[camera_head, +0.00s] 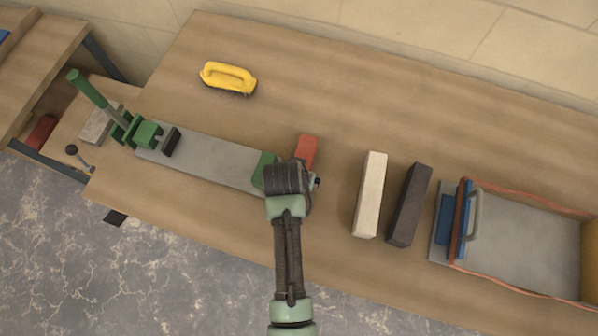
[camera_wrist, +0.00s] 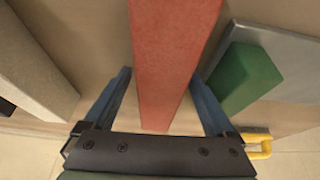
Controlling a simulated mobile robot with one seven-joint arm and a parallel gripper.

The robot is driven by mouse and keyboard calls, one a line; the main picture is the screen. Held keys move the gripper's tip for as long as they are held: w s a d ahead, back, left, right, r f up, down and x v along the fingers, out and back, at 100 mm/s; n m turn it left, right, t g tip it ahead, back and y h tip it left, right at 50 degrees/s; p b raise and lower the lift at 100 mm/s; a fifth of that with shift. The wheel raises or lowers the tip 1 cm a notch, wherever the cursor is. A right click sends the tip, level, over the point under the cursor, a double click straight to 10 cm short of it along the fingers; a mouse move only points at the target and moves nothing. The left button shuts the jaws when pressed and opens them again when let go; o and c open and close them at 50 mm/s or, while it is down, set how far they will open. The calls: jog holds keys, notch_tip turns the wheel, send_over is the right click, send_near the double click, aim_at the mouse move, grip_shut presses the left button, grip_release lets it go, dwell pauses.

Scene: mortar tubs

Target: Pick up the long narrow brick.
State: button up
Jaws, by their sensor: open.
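A red brick (camera_head: 306,150), long and narrow, lies on the workbench under my gripper; its near part is hidden by my wrist in the head view. In the wrist view the red brick (camera_wrist: 172,60) runs lengthwise between the two blue fingers of my gripper (camera_wrist: 160,76). The fingers are open, one on each side of it, with a gap showing beside each. A cream brick (camera_head: 370,195) and a dark brown brick (camera_head: 408,205) lie side by side to the right. The cream brick also shows at the left of the wrist view (camera_wrist: 30,70).
A grey plate (camera_head: 215,160) with green clamp parts (camera_head: 148,133) lies just left of my gripper; a green block (camera_wrist: 245,78) stands close beside the right finger. A yellow-handled tool (camera_head: 228,77) lies behind.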

jog(key=shift+c, duration=0.3)
grip_shut()
jog(key=shift+w, duration=0.15)
dwell(0.3)
